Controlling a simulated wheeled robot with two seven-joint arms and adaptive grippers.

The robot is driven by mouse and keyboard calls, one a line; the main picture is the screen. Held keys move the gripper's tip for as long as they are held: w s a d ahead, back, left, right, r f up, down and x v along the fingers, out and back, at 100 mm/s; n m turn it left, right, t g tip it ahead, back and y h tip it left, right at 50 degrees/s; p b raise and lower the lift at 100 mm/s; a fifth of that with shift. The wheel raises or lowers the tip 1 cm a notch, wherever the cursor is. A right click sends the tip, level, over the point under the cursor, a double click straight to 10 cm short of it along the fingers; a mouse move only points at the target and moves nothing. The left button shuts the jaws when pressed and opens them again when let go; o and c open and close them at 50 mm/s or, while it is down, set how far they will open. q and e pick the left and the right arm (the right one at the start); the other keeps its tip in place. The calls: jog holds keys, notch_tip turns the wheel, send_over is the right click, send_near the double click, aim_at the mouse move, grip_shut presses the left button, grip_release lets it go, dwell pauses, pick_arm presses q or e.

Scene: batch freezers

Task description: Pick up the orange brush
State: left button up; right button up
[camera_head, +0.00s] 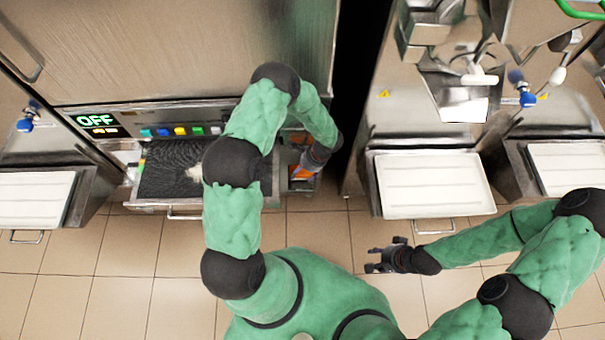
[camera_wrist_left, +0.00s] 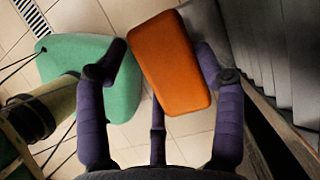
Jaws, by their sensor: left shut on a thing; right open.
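The orange brush (camera_wrist_left: 170,65) shows in the left wrist view as an orange block between the purple fingers of my left gripper (camera_wrist_left: 162,56). The gripper is shut on it. In the head view the brush (camera_head: 301,172) is partly hidden by my left gripper (camera_head: 303,168), at the right side of the freezer with the OFF display. Its bristles cannot be made out. My right gripper (camera_head: 374,260) is open and empty above the floor, well away from the brush.
A dark grille tray (camera_head: 165,185) with a pale spill on it sits left of my left arm. White trays (camera_head: 430,185) stand on ledges at the right, and another white tray (camera_head: 35,198) at the far left. Tiled floor (camera_head: 120,285) lies in front.

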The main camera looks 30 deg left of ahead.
pick_arm(q)
notch_tip(320, 180, up, 2)
jog(key=shift+r+p, duration=0.15)
jog(key=shift+p, duration=0.15)
jog(key=s+d+p, duration=0.1)
jog(key=s+d, duration=0.4)
jog(key=s, duration=0.3)
jog(key=s+d+p, duration=0.1)
jog(key=s+d, duration=0.4)
jog(key=s, duration=0.3)
jog(key=shift+s+d+f, duration=0.15)
jog(key=shift+s+f, duration=0.2)
jog(key=shift+f, duration=0.05)
